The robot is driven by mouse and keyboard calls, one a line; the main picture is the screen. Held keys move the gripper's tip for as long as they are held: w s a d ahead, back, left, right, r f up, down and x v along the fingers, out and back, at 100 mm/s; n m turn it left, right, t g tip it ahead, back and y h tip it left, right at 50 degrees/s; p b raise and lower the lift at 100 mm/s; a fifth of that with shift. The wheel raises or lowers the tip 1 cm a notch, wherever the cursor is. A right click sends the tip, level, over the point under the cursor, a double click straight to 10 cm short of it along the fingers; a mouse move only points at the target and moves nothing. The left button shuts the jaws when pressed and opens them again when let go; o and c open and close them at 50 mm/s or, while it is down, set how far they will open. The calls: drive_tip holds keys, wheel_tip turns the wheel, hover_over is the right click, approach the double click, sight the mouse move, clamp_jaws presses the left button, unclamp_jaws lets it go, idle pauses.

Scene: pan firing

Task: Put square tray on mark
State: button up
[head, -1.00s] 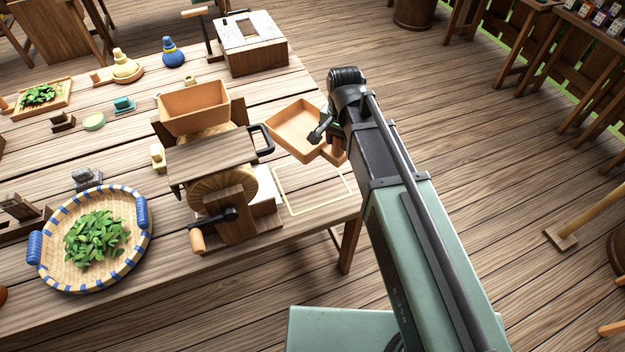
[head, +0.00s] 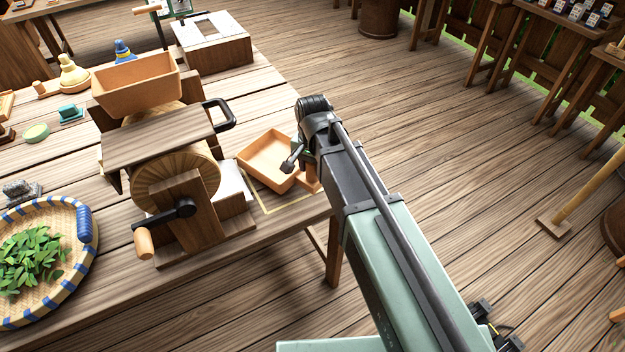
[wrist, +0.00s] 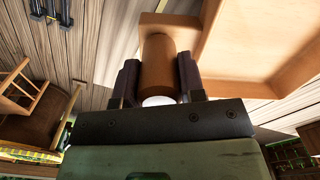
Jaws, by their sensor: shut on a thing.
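The square tray (head: 264,158) is a shallow orange-brown pan near the table's right edge in the head view. My gripper (wrist: 158,76) is shut on the tray's round handle (wrist: 157,62) in the wrist view. The tray body (wrist: 262,42) extends to the right there. In the head view my arm hides most of the gripper. The mark (head: 284,207) is a thin yellow square outline on the table. The tray covers its back part in the head view, and its near corner and front line show. I cannot tell whether the tray touches the table.
A wooden mill with a crank (head: 165,225) and a hopper (head: 137,83) stands just left of the tray. Its black handle (head: 222,115) juts toward the tray. A basket of leaves (head: 75,275) lies at the left. Open floor lies right of the table.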

wheel_tip(320, 180, down, 3)
drive_tip(key=shift+r+b, duration=0.1)
drive_tip(key=shift+b, duration=0.45)
drive_tip(key=shift+r+p, duration=0.3)
drive_tip(key=shift+f, duration=0.2)
drive_tip(key=o, duration=1.1)
drive_tip(key=shift+o, duration=0.2)
drive_tip(key=shift+r, duration=0.15)
wheel_tip(320, 180, up, 12)
drive_tip(key=p, duration=1.2)
drive_tip(key=shift+r, duration=0.2)
drive_tip(key=s+d+n, duration=0.5)
drive_tip(key=s+d, duration=0.7)
drive_tip(key=d, duration=0.2)
drive_tip(key=shift+f, duration=0.15)
